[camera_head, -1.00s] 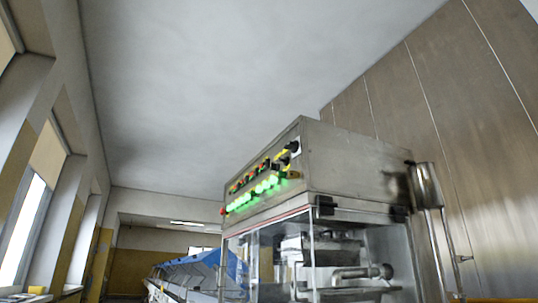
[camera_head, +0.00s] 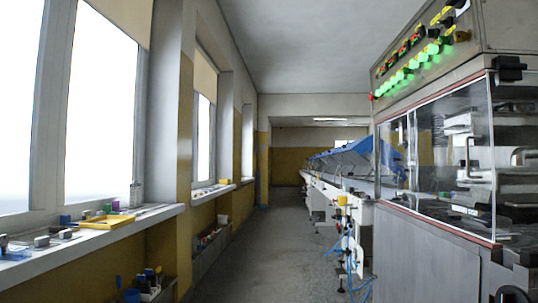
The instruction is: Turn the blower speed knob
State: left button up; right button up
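The enrober machine (camera_head: 440,180) stands at the right of the head view, cut off by the right edge. Its sloped control panel (camera_head: 462,34) is at the upper right. The panel carries a row of glowing green lights (camera_head: 414,62) with dark and red controls (camera_head: 404,47) above them. I cannot tell which knob is the blower speed knob, as labels are too small to read. Neither of my grippers is clearly in view.
A grey floor aisle (camera_head: 255,240) runs clear between the window wall and the machine line. A long conveyor with blue covers (camera_head: 345,155) extends behind the machine. The sill (camera_head: 165,215) at left holds a yellow tray (camera_head: 105,222) and small items. Blue hoses (camera_head: 358,262) hang beside the conveyor.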

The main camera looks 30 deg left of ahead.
aim_at(448, 22)
jog(key=u, duration=1.65)
jog(key=z, duration=1.8)
jog(key=i+j, duration=0.15)
jog(key=j, duration=0.2)
jog(key=i+j+u, duration=0.1)
jog(key=j, duration=0.2)
jog(key=i+j, duration=0.15)
jog(key=j, duration=0.2)
jog(key=i+j+u, duration=0.1)
jog(key=j, duration=0.2)
jog(key=i, duration=0.05)
